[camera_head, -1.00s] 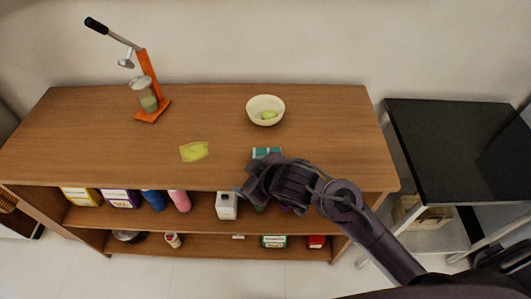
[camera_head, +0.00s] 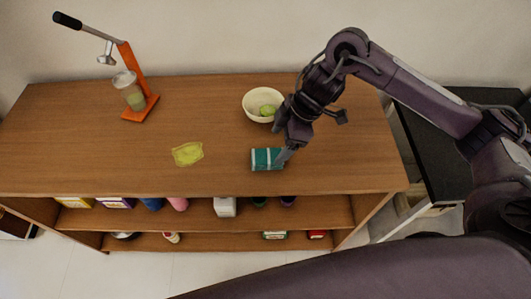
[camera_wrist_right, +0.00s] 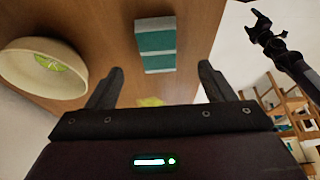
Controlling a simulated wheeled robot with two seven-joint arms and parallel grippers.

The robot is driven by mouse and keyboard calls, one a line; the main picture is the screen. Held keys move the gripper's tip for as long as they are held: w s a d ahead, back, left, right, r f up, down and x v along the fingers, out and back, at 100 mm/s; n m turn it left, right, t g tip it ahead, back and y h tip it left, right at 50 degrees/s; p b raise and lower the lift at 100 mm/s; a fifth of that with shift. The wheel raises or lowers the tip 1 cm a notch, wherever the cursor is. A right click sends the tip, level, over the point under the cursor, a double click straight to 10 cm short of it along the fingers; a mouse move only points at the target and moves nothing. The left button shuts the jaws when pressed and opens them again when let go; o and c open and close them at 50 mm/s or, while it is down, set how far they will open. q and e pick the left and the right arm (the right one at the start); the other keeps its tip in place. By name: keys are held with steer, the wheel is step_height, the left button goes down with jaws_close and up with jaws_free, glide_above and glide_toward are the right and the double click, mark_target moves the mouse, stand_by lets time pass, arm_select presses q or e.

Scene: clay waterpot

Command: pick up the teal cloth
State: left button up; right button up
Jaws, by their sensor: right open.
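The teal cloth (camera_head: 267,159), with pale stripes, lies flat on the wooden counter near its front edge in the head view. It also shows in the right wrist view (camera_wrist_right: 157,41), ahead of the fingers and between their lines. My right gripper (camera_head: 284,155) points down beside the cloth's right end. In the right wrist view the fingers of my right gripper (camera_wrist_right: 161,82) are spread apart with nothing between them. I cannot tell from the head view whether a fingertip touches the cloth. In the right wrist view a dark arm with a gripper (camera_wrist_right: 262,22) shows at the upper right, likely my left one.
A cream bowl (camera_head: 249,108) with a green fruit (camera_head: 267,110) stands behind the cloth. A yellow cloth (camera_head: 187,154) lies to its left. An orange juicer (camera_head: 134,65) stands at the back left. The wooden counter (camera_head: 215,120) is bare between them. A black table (camera_head: 445,165) is at right.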

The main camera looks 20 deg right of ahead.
mark_target(268, 155)
steer(key=shift+x, duration=1.1)
steer(key=p+x, duration=0.1)
steer(key=x, duration=0.3)
steer(key=shift+w+a+f, duration=0.15)
steer(key=shift+w+a, duration=0.05)
steer(key=shift+f, duration=0.15)
steer(key=c, duration=1)
arm_select(q)
steer(key=shift+s+a+r, duration=0.2)
steer(key=shift+r, duration=0.3)
arm_select(e)
steer(key=shift+c, duration=0.2)
